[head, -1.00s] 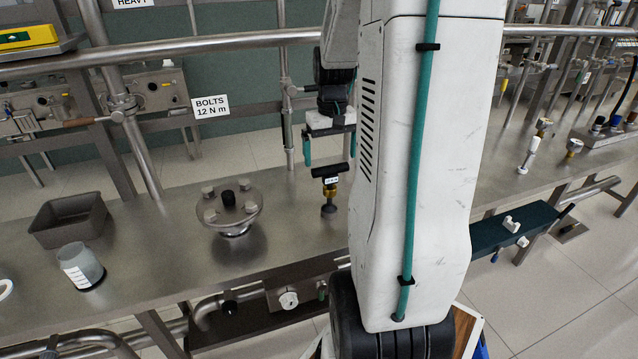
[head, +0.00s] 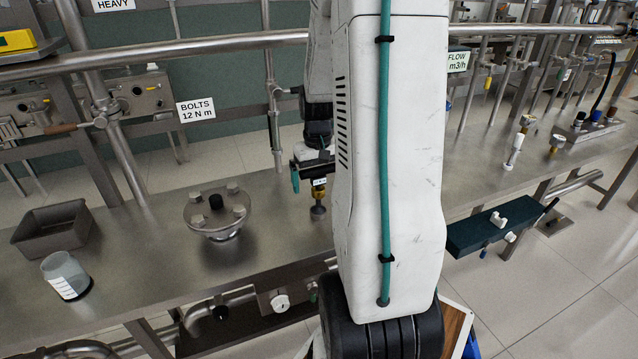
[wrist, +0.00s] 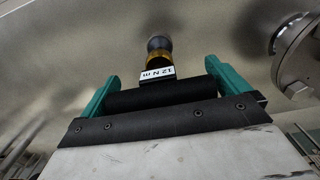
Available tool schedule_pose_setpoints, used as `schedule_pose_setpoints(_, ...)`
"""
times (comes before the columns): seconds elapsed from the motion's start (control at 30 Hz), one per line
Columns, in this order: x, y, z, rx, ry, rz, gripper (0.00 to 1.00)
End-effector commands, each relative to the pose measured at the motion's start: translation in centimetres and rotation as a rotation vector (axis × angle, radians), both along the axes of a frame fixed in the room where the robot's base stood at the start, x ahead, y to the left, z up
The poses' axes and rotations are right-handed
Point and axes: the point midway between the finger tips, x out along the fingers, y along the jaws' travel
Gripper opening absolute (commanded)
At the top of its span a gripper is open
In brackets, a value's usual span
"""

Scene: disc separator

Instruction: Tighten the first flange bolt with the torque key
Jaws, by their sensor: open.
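The torque key stands upright on the steel bench, with a black cross handle, a brass-coloured body (head: 318,194) and a dark foot; it also shows in the wrist view (wrist: 158,57) with a "12 N m" label. My gripper (wrist: 162,72) is open, its teal fingers on either side of the black handle (wrist: 160,95), one near each end. In the head view my gripper (head: 311,176) is at the key's top, partly hidden behind my arm. The round flange (head: 218,212), with several pale bolts and a dark centre knob, sits left of the key; its edge shows in the wrist view (wrist: 300,60).
A grey tray (head: 50,232) and a white-labelled cup (head: 66,275) stand at the left of the bench. A "BOLTS 12 N m" sign (head: 196,109) hangs behind the bench. A steel rail (head: 200,49) crosses above it. Bare bench separates flange and key.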

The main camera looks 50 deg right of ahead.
Motion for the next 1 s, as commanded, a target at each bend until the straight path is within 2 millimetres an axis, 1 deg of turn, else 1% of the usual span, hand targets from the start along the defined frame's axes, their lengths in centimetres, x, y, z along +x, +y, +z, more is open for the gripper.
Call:
schedule_pose_setpoints(0.03,0.0,0.0,0.0,0.0,0.0,0.0,1.0)
schedule_pose_setpoints(0.07,0.0,0.0,0.0,0.0,0.0,0.0,0.97)
schedule_pose_setpoints(0.1,0.0,0.0,0.0,0.0,0.0,0.0,0.86)
schedule_pose_setpoints(0.17,0.0,0.0,0.0,0.0,0.0,0.0,0.69)
schedule_pose_setpoints(0.2,0.0,0.0,0.0,0.0,0.0,0.0,0.58)
schedule_pose_setpoints(0.23,0.0,0.0,0.0,0.0,0.0,0.0,0.5)
schedule_pose_setpoints(0.27,0.0,0.0,0.0,0.0,0.0,0.0,0.47)
schedule_pose_setpoints(0.43,0.0,0.0,0.4,-0.001,-0.001,0.0,0.47)
schedule_pose_setpoints(0.83,0.0,0.1,2.3,0.001,0.001,0.001,0.47)
schedule_pose_setpoints(0.93,0.0,0.1,2.4,0.001,0.002,0.001,0.47)
schedule_pose_setpoints(1.0,0.0,0.0,2.8,-0.001,-0.001,0.001,0.47)
